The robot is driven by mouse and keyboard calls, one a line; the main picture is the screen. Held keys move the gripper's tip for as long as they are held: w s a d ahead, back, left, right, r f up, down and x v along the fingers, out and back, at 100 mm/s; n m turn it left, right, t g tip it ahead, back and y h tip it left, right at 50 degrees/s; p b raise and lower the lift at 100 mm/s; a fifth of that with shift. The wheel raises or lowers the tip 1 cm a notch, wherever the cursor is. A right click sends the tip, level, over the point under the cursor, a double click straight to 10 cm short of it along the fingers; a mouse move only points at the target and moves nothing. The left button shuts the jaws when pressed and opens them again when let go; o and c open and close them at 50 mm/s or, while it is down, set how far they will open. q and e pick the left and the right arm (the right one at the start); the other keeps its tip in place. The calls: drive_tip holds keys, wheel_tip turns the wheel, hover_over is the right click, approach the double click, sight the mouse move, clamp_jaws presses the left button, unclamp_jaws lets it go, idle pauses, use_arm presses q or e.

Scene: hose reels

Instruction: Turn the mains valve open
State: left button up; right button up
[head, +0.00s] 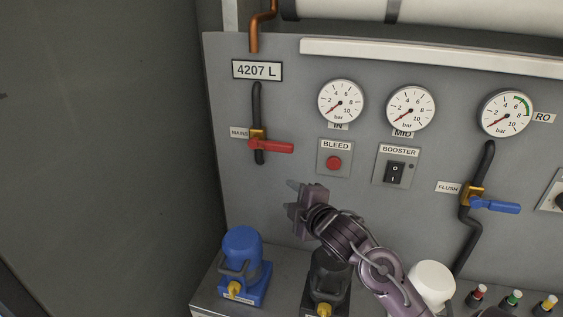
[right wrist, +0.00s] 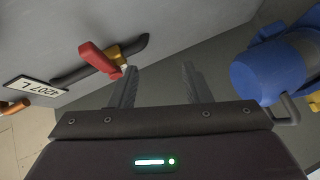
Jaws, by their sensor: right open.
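The mains valve has a red lever handle (head: 272,146) on a brass body (head: 257,136), set in a vertical black hose (head: 258,105) beside the MAINS label (head: 239,133). The lever points right, across the hose. My right gripper (head: 292,197) is open and empty, below and slightly right of the lever and apart from it. In the right wrist view the red handle (right wrist: 99,60) is left of the open fingers (right wrist: 160,88). My left gripper is not in view.
A blue pump unit (head: 243,262) and a black one (head: 328,280) stand on the ledge below. The BLEED button (head: 334,163) and BOOSTER switch (head: 396,172) are to the right. A blue FLUSH lever (head: 497,206) is further right. A grey wall (head: 110,150) borders the left.

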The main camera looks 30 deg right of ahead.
sight(282, 150)
wheel_tip(282, 150, up, 7)
drive_tip(key=w+d+n+t, duration=0.2)
drive_tip(key=d+n+t, duration=0.1)
drive_tip(key=n, duration=0.1)
drive_tip(key=shift+y, duration=0.3)
drive_tip(key=w+p, duration=0.2)
drive_tip(key=w, duration=0.5)
drive_tip(key=shift+w+d+r+p, duration=0.15)
drive_tip(key=shift+w+p, duration=0.1)
drive_tip(key=shift+p, duration=0.15)
drive_tip(key=shift+c, duration=0.4)
clamp_jaws()
